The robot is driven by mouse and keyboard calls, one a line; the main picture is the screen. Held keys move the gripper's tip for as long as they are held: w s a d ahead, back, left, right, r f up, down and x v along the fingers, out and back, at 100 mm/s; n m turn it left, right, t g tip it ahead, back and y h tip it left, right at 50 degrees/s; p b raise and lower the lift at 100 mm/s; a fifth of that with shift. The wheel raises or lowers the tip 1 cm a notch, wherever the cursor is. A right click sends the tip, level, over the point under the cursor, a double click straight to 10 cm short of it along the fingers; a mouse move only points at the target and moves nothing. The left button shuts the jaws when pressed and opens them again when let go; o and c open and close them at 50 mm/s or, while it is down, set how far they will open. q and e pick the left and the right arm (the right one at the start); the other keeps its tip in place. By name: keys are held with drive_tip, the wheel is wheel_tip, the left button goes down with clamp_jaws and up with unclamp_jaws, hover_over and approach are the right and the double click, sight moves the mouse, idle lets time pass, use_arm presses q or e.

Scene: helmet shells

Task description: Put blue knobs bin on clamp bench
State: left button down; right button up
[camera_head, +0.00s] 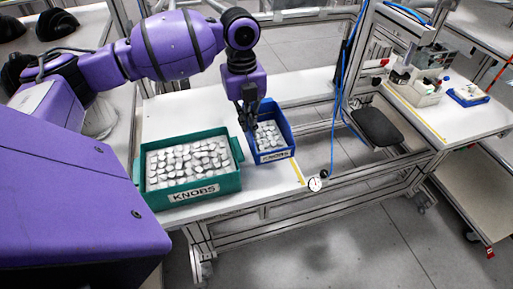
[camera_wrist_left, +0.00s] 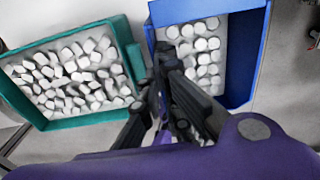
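The blue knobs bin (camera_head: 275,156) stands on the white bench (camera_head: 210,112), labelled KNOBS and filled with pale round knobs. It also shows at the top of the left wrist view (camera_wrist_left: 238,98). My left gripper (camera_head: 248,124) points down at the bin's left wall. In the left wrist view its fingertips (camera_wrist_left: 165,58) come close together at that wall; whether they are closed on it I cannot tell. My right gripper is out of view. Which surface is the clamp bench is not marked; a second white bench (camera_head: 455,122) stands at the right.
A larger teal KNOBS bin (camera_head: 190,194) stands close to the left of the blue bin. The right bench holds a grey parts box (camera_head: 428,98) and a small blue tray (camera_head: 468,95). A stool (camera_head: 378,127), frame posts and a hanging blue hose stand between the benches.

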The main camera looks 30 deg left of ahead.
sight(247, 133)
use_arm(q)
wheel_tip(247, 133, down, 4)
drive_tip(key=shift+s, duration=0.1)
wheel_tip(247, 133, down, 4)
drive_tip(key=shift+r, duration=0.15)
drive_tip(key=shift+f, duration=0.5)
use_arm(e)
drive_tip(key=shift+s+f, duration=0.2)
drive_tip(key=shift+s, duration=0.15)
use_arm(q)
drive_tip(key=c, duration=2.3)
unclamp_jaws()
drive_tip(key=shift+f, duration=0.1)
drive_tip(key=shift+o, duration=0.2)
drive_tip(key=shift+r, duration=0.2)
wheel_tip(247, 133, up, 12)
drive_tip(key=shift+a, duration=0.2)
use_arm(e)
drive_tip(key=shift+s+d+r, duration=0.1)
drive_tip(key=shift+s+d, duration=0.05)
